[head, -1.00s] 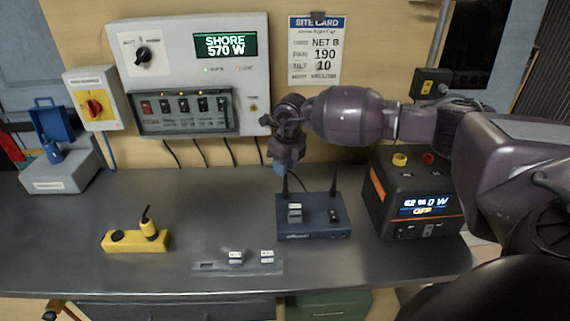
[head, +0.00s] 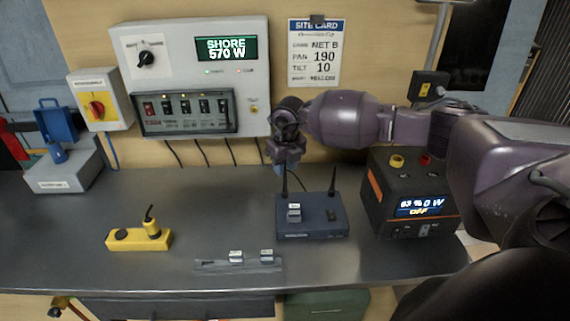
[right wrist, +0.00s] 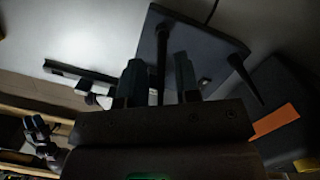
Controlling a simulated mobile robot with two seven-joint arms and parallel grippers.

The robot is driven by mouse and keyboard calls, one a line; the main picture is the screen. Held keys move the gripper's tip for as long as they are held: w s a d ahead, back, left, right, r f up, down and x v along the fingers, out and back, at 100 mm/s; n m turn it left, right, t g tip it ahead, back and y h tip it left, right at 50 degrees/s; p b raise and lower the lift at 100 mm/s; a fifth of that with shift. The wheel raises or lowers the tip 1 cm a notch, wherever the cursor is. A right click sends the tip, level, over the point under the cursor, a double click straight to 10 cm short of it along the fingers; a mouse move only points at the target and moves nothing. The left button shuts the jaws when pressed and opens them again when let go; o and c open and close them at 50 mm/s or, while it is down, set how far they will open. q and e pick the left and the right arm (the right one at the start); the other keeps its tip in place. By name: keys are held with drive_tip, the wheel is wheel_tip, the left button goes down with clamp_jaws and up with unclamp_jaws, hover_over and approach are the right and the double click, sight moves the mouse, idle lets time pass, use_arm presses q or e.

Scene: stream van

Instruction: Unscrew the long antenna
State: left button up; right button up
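A dark blue router box (head: 312,235) stands on the grey bench with two black antennas upright on its back edge. My right gripper (head: 285,172) points down over the left antenna (head: 284,185) and hides its top. In the right wrist view, its two dark fingers (right wrist: 158,78) are apart with that antenna (right wrist: 161,58) standing between them; contact with either finger is not visible. The right antenna (head: 333,180) stands free, and also shows in the right wrist view (right wrist: 246,78). Which antenna is longer I cannot tell. My left gripper is not visible.
A black power station (head: 405,205) with an orange stripe stands close right of the router. A grey strip (head: 215,266) with small labelled blocks lies in front. A yellow device (head: 124,242) sits at left. A wall panel (head: 190,50) is behind. The bench between is clear.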

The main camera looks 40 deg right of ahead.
drive_tip(key=shift+m+h+p, duration=0.3)
drive_tip(key=shift+m+p, duration=0.9)
drive_tip(key=shift+m, duration=1.1)
drive_tip(key=shift+m, duration=0.5)
drive_tip(key=shift+m+p, duration=0.85)
drive_tip(key=shift+m, duration=0.55)
drive_tip(key=shift+c, duration=0.3)
clamp_jaws()
drive_tip(key=shift+d+n, duration=0.1)
drive_tip(key=shift+n, duration=0.2)
drive_tip(key=shift+n+b, duration=0.65)
drive_tip(key=shift+n, duration=1.05)
